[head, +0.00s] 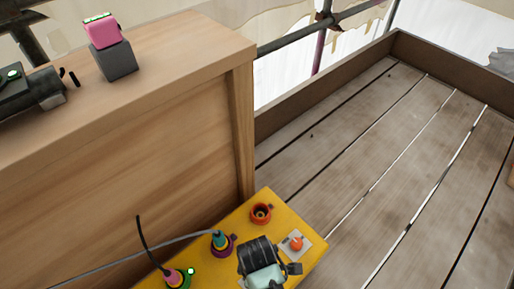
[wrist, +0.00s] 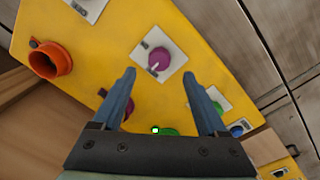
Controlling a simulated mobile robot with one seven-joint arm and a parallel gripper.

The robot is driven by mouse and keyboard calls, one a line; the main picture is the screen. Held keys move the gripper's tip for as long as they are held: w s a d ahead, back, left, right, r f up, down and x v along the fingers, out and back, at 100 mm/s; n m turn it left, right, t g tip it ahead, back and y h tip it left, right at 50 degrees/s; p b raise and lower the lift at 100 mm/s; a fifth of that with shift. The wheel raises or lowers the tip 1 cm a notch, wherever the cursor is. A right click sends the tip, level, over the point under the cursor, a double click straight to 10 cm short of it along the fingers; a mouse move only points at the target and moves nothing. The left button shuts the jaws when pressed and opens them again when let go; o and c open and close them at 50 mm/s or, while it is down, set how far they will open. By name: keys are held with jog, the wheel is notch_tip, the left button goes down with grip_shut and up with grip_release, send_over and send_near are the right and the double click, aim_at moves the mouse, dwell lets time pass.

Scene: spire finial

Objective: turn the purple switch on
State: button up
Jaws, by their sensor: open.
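The purple switch (wrist: 159,58) is a round purple knob with a pale pointer mark on a white square plate on the yellow panel (wrist: 105,30). A small dark, unlit piece sits at the plate's upper-left corner. In the wrist view my gripper (wrist: 159,75) has its two blue fingers spread wide and empty. The knob shows just beyond and between the fingertips; I see no contact. In the head view my gripper hangs over the yellow panel (head: 240,217), and the purple switch does not show there.
An orange socket (wrist: 50,60) and a green switch (wrist: 217,95) flank the purple switch. A small green light is lit between the finger bases. The panel also bears plugs with cables, such as a pink one (head: 173,275). A wooden cabinet (head: 130,140) stands beside it.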

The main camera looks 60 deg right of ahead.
notch_tip(320, 180, down, 6)
jog(key=b, duration=0.2)
jog(key=shift+w+d+b, duration=0.1)
jog(key=shift+b, duration=0.2)
jog(key=shift+c, duration=0.2)
grip_shut()
